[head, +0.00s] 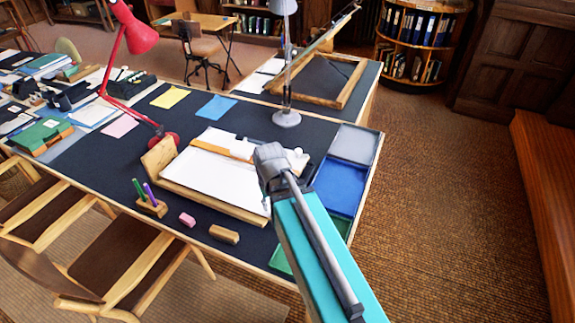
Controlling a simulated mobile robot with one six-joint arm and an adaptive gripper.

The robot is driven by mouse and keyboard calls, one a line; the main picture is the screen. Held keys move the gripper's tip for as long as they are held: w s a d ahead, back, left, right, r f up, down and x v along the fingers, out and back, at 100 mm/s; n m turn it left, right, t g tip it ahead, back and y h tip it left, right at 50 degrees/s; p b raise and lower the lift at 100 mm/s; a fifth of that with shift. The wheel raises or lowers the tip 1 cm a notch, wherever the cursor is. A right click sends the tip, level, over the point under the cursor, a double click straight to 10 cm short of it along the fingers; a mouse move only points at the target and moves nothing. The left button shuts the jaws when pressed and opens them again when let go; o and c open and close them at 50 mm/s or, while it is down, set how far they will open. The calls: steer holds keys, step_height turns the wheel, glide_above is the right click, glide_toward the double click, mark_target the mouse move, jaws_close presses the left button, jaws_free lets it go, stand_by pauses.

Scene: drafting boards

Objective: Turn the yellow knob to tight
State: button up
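I cannot make out a yellow knob in the head view. A wooden drawing board (238,207) with white paper lies on the dark desk (90,165). A light orange-brown strip (222,151) lies across the paper, and an upright wooden piece (158,156) stands at the board's left end. My turquoise and grey arm reaches up from the bottom and covers the board's right end. My gripper cannot be made out; the arm may hide it, and the knob may be hidden there too.
Right of the board stand grey (354,144), blue (338,187) and green trays. A red lamp (138,38) and a grey lamp (286,118) rise from the desk. A pen holder (151,207), pink eraser (187,219) and wooden block (224,234) lie in front.

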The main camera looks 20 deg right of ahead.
steer(key=o, duration=0.4)
steer(key=shift+n, duration=0.7)
steer(key=w+d, duration=0.1)
steer(key=w, duration=0.2)
steer(key=w+d+r+p, duration=0.1)
steer(key=w, duration=0.2)
steer(key=w+d+r+p, duration=0.1)
steer(key=w+d, duration=0.1)
steer(key=w, duration=0.1)
steer(key=shift+w+d+r, duration=0.1)
steer(key=shift+w+r, duration=0.15)
steer(key=shift+w, duration=0.05)
steer(key=w+d+r+n+p, duration=0.1)
steer(key=w+d, duration=0.2)
steer(key=w, duration=0.1)
steer(key=w+d+r+n+p, duration=0.1)
steer(key=w+d, duration=0.2)
steer(key=w, duration=0.1)
steer(key=w+d+r+p, duration=0.1)
steer(key=w+d, duration=0.2)
steer(key=w, duration=0.2)
steer(key=shift+d+n, duration=0.25)
steer(key=shift+n, duration=0.15)
steer(key=shift+f, duration=0.2)
step_height(320, 180, down, 14)
steer(key=b, duration=1.3)
steer(key=shift+r+b, duration=0.25)
steer(key=shift+b, duration=0.05)
steer(key=shift+s, duration=0.1)
jaws_close()
